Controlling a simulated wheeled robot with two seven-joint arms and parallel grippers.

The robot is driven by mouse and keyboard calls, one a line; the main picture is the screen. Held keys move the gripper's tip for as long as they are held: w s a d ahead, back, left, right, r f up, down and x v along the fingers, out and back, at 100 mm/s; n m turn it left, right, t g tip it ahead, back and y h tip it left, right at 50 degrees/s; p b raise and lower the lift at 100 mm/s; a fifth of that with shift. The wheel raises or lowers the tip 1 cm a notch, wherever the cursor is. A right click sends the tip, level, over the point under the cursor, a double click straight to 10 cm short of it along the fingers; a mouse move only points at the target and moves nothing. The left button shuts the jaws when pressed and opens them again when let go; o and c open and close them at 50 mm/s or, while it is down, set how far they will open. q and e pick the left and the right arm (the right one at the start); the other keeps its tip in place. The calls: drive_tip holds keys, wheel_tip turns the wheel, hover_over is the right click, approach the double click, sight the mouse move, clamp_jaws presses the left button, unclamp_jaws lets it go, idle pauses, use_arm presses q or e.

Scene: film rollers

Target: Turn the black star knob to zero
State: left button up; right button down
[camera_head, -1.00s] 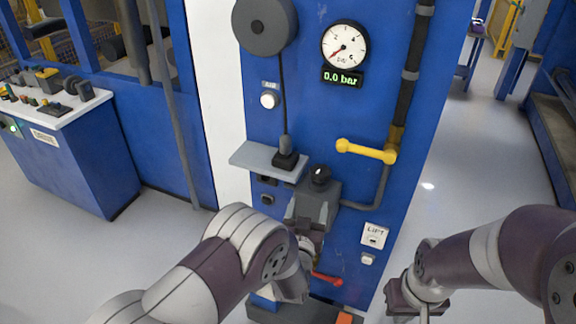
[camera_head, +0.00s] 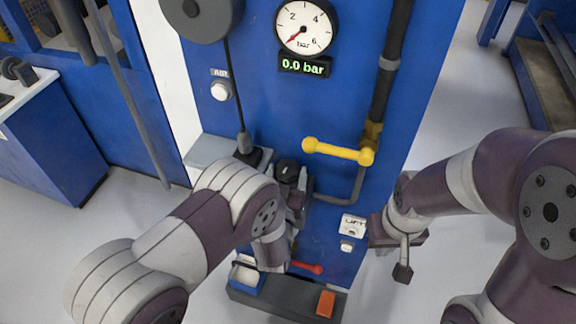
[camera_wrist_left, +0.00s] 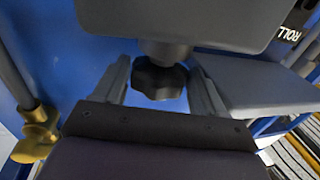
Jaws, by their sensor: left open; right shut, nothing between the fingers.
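The black star knob (camera_wrist_left: 158,80) shows in the left wrist view, on a short stem at the grey regulator body (camera_wrist_left: 170,20). In the head view a black knob (camera_head: 288,168) tops the regulator on the blue panel. My left gripper (camera_wrist_left: 161,72) is open, one finger on each side of the star knob, with visible gaps. In the head view my left gripper (camera_head: 292,188) is at the regulator, partly hidden by its own wrist. My right gripper (camera_head: 403,271) is shut and empty, pointing down right of the panel. The dial gauge (camera_head: 304,27) reads near zero; its display (camera_head: 304,66) shows 0.0 bar.
A yellow lever (camera_head: 338,151) lies across the panel right of the regulator. A grey shelf (camera_head: 207,150) juts out at left. A red lever (camera_head: 307,268) and a dark tray with an orange block (camera_head: 326,303) are below.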

use_arm(q)
drive_tip(key=shift+s+r, duration=0.15)
drive_tip(key=shift+s, duration=0.05)
drive_tip(key=c, duration=0.8)
drive_tip(key=shift+d+n+y+b, duration=0.2)
drive_tip(key=shift+n+y+b, duration=0.2)
drive_tip(key=shift+y, duration=0.2)
drive_tip(key=shift+n+y, duration=0.4)
drive_tip(key=shift+y, duration=0.3)
drive_tip(key=o, duration=0.8)
drive_tip(key=shift+w, duration=0.1)
